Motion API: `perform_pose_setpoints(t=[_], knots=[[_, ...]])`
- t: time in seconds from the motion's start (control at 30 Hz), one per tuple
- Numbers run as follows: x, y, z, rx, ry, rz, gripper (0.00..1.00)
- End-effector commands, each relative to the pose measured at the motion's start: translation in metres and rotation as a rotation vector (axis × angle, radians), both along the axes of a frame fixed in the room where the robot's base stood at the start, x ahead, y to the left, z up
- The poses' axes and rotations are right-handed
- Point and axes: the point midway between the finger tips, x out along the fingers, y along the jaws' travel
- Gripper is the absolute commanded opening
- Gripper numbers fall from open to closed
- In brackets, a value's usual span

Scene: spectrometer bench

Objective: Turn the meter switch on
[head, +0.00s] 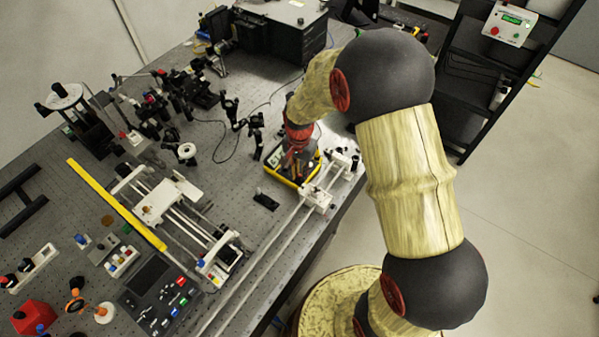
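A yellow-edged dark box (284,180), which looks like the meter, sits on the bench near its right edge. My gripper (297,165) is right over it at the end of my arm, pointing down. The gripper and wrist cover most of the box's top. I cannot make out the switch or its position. The fingers are small and dark, so I cannot tell whether they are open or shut, or whether they touch the box.
A rail with white carriages (318,196) runs close beside the box. A small black block (266,201) lies left of it. Optical mounts (231,112) stand behind to the left. A yellow bar (115,203) and a dark control panel (160,292) lie farther left.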

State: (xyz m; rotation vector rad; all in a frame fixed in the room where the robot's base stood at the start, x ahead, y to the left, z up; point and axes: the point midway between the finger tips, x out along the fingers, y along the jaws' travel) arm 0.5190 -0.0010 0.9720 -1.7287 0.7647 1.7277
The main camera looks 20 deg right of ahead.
Motion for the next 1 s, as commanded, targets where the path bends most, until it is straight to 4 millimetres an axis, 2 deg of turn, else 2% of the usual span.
perform_pose_setpoints(t=[0.23, 0.57, 0.77, 1.0], knots=[[0.000, 0.000, 0.000, 0.000, 0.000, 0.000, 0.32], [0.000, 0.000, 0.002, 0.000, 0.000, 0.001, 0.32], [0.001, 0.000, 0.027, 0.000, -0.003, 0.001, 0.32], [0.001, 0.000, 0.076, 0.000, -0.003, 0.001, 0.32]])
